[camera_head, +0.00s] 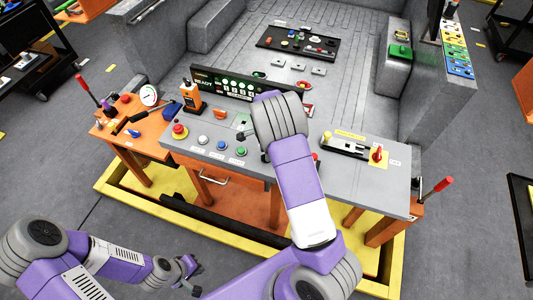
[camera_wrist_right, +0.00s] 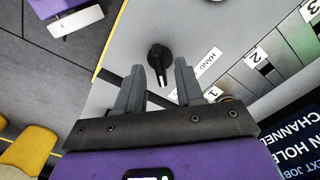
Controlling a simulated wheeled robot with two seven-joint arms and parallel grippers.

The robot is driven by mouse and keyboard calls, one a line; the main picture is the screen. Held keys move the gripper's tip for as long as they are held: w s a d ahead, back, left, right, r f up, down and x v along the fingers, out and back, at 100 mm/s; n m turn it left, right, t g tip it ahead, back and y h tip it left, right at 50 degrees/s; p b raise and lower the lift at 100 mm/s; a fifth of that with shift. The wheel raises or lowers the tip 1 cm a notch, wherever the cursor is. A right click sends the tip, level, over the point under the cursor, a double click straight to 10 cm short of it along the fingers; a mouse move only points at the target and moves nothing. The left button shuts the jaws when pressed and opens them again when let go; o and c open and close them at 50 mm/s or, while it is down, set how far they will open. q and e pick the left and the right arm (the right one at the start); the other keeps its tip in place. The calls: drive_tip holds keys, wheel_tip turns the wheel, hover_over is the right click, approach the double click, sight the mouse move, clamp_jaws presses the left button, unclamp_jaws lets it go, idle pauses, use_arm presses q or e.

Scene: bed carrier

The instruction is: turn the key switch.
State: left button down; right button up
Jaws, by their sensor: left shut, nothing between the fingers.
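In the right wrist view a black key switch (camera_wrist_right: 158,60) stands on the grey panel beside a white label reading HAND. My right gripper (camera_wrist_right: 159,68) is open, with one fingertip on each side of the switch in the picture. A gap shows on both sides, and I cannot tell how far the tips are above the panel.
The grey console (camera_head: 375,187) carries a red button (camera_head: 180,131), a green button (camera_head: 241,151) and a red switch (camera_head: 377,154) on a yellow plate. A black display (camera_head: 205,82) stands behind. An orange side table (camera_head: 112,128) holds levers and a gauge. Numbered slots lie beside the key switch.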

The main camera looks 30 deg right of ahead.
wheel_tip(320, 180, up, 6)
drive_tip(key=shift+f, duration=0.1)
drive_tip(key=shift+s+f, duration=0.1)
idle(0.5)
